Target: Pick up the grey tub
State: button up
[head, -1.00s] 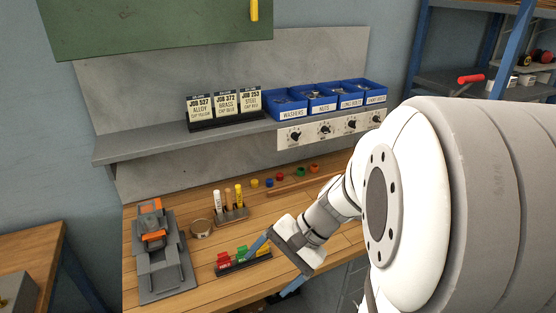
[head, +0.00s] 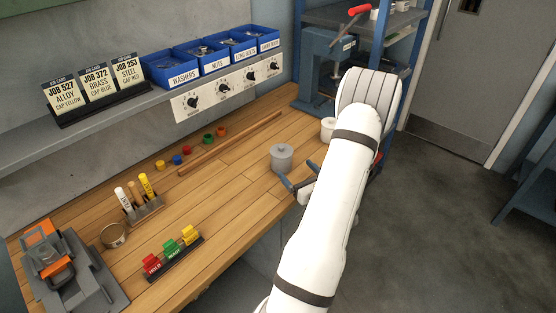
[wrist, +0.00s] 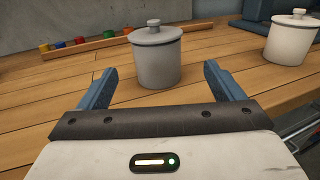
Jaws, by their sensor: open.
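The grey tub (head: 281,157) is a small round lidded pot with a knob, upright on the wooden bench near its front edge. It also shows in the wrist view (wrist: 155,58), straight ahead and slightly beyond my fingertips. My gripper (head: 299,178) is open, with its two blue fingers spread and nothing between them. In the wrist view the gripper (wrist: 158,80) has one finger to each side of the tub's line, apart from it.
A similar cream tub (wrist: 291,38) stands to the right, partly behind my arm in the head view (head: 327,128). A wooden strip (head: 230,143) and several coloured caps (head: 186,150) lie behind the grey tub. A blue press (head: 322,65) stands at the bench's far end.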

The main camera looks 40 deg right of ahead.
aim_at(288, 161)
jog(key=p+x, duration=0.1)
jog(key=x, duration=0.3)
jog(key=shift+w+a+r, duration=0.1)
jog(key=shift+w, duration=0.3)
jog(key=shift+f+p+x, duration=0.15)
jog(key=shift+p+x, duration=0.6)
jog(key=shift+x, duration=0.8)
jog(key=shift+f+p+x, duration=0.15)
jog(key=shift+p+x, duration=0.55)
jog(key=shift+x, duration=0.8)
jog(key=shift+a, duration=0.15)
jog(key=c, duration=1.1)
